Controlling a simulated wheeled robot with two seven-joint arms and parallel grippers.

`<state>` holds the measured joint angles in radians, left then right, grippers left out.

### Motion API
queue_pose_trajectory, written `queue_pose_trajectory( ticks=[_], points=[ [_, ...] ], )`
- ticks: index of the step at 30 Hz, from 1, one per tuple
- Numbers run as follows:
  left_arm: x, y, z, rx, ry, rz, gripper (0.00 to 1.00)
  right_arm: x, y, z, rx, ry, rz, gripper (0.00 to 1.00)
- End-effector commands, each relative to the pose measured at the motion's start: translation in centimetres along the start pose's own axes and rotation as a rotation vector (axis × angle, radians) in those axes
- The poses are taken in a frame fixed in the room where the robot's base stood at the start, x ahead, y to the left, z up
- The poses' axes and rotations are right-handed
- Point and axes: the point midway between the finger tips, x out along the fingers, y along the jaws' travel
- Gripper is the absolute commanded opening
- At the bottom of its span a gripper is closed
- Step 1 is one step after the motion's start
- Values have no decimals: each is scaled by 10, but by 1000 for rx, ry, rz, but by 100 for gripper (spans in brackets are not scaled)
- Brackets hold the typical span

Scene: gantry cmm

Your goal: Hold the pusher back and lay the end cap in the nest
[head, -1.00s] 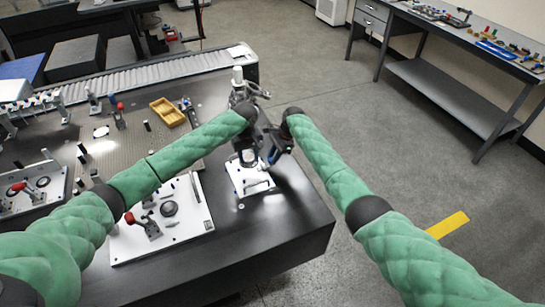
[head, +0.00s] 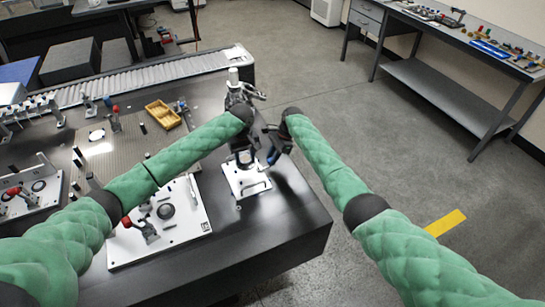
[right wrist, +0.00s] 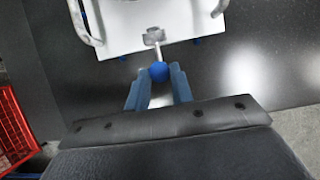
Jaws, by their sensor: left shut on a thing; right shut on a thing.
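The white nest plate (head: 236,188) lies on the dark table near its right edge, with silver bars on it. In the right wrist view the plate (right wrist: 130,38) carries a short pusher rod ending in a blue ball knob (right wrist: 158,72). My right gripper (right wrist: 157,88) is shut on this knob, one blue finger on each side. In the head view my right gripper (head: 272,157) is at the plate's right side. My left gripper (head: 241,160) points down just above the plate, shut. The end cap in it is too small and covered to make out.
A larger white fixture plate (head: 187,222) with a red-handled clamp (head: 143,226) lies left of the nest. A yellow tray (head: 163,114) and several small fixtures stand farther back. The table's right edge is close to my right gripper. A red crate (right wrist: 15,130) shows in the right wrist view.

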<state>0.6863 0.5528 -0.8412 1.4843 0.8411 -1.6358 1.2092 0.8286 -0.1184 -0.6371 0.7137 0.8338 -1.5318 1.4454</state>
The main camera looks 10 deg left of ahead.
Motion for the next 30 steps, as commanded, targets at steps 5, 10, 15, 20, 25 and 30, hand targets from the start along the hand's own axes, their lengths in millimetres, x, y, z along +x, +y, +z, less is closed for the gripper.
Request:
queue_pose_trajectory(
  ticks=[5, 10, 15, 20, 25, 30],
  points=[
    [0, 0, 0, 0, 1, 1, 16, 1, 1, -2, 2, 2, 2, 7],
    [1, 0, 0, 0, 1, 1, 16, 1, 1, -3, 3, 2, 2, 7],
    [6, 0, 0, 0, 1, 1, 16, 1, 2, -3, 3, 2, 2, 7],
    [11, 0, -1, 0, 1, 1, 16, 2, 2, -3, 3, 2, 3, 7],
    [16, 0, -1, 0, 2, 1, 16, 2, 2, -3, 3, 2, 3, 7],
    [22, 0, -1, 0, 1, 0, 16, 2, 2, -3, 3, 2, 3, 7]
  ],
)
